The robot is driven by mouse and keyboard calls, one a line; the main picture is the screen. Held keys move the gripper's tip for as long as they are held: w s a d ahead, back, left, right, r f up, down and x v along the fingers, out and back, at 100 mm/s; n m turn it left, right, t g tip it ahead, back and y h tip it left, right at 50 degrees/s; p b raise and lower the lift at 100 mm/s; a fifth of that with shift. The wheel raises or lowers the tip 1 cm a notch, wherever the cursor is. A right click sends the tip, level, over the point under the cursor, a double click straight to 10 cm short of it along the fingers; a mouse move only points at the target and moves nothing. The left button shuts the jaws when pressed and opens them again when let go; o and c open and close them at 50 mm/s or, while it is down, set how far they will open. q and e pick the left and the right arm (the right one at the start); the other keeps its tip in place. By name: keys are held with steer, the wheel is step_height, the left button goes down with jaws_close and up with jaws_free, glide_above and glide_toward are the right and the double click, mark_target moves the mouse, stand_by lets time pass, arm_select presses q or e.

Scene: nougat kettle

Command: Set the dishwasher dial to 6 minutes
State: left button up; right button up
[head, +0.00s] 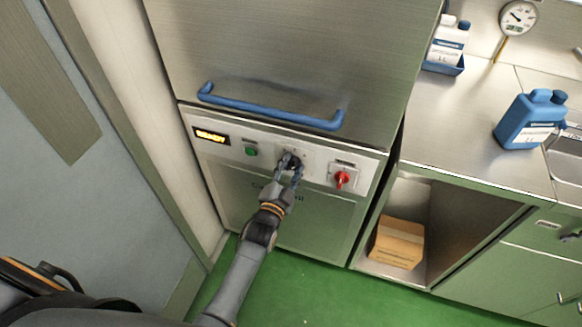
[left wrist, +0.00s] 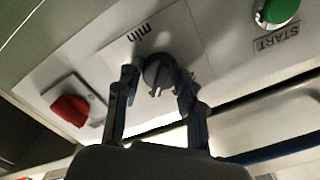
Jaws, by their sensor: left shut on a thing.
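The dishwasher (head: 285,215) stands ahead, with a pale control panel below its blue handle. The dark round dial (left wrist: 158,72) sits on a white plate with "min" lettering, mid-panel. My left gripper (head: 289,164) is at the dial, its two fingers on either side of the knob and closed on it. The gripper mostly hides the dial in the head view. In the left wrist view the gripper's fingers (left wrist: 157,85) frame the knob. The minute marks are too small or hidden, so I cannot read the setting. My right gripper is not in view.
A green START button (head: 250,151) and a lit yellow display (head: 210,136) are left of the dial. A red switch (head: 342,179) is to its right. The blue handle (head: 270,109) runs above. A cardboard box (head: 398,244) sits in the open cabinet at right.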

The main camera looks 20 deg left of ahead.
arm_select(q)
steer(key=o, duration=1.2)
steer(key=shift+c, duration=0.2)
steer(key=s, duration=1.2)
steer(key=shift+a, duration=0.15)
